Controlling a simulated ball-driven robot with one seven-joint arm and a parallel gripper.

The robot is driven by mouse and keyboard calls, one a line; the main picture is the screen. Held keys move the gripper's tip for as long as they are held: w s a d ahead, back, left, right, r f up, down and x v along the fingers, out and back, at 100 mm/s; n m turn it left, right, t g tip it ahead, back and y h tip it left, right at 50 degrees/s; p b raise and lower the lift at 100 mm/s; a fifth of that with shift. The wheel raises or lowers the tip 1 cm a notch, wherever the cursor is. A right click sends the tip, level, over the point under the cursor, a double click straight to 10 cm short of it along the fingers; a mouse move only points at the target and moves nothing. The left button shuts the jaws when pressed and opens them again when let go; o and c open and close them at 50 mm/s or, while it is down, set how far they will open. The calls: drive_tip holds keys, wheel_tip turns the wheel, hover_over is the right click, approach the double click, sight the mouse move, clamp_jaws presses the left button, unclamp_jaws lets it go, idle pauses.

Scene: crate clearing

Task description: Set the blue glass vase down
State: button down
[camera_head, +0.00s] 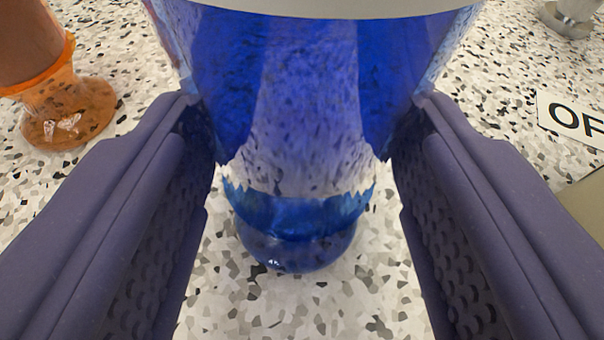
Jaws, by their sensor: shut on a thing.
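The blue glass vase (310,120) fills the upper middle of the view. It is see-through, with a narrower round foot (297,247) at the bottom, and looks upright. My gripper (308,125) is shut on the vase, with one dark purple padded finger on each side of its body. The speckled surface (300,310) shows below and through the glass. I cannot tell whether the foot touches this surface. The top of the vase is cut off by a pale band at the upper edge of the picture.
An orange glass object (68,112) with a round foot stands at the upper left. A white label reading "OF" (575,120) lies at the right, beside a beige edge (585,205). A grey metallic base (568,20) shows at the top right. Speckled surface between them is clear.

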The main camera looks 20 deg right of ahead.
drive_tip(key=c, duration=0.8)
unclamp_jaws()
drive_tip(key=shift+w+f, duration=0.1)
drive_tip(key=shift+f, duration=0.05)
drive_tip(key=o, duration=0.5)
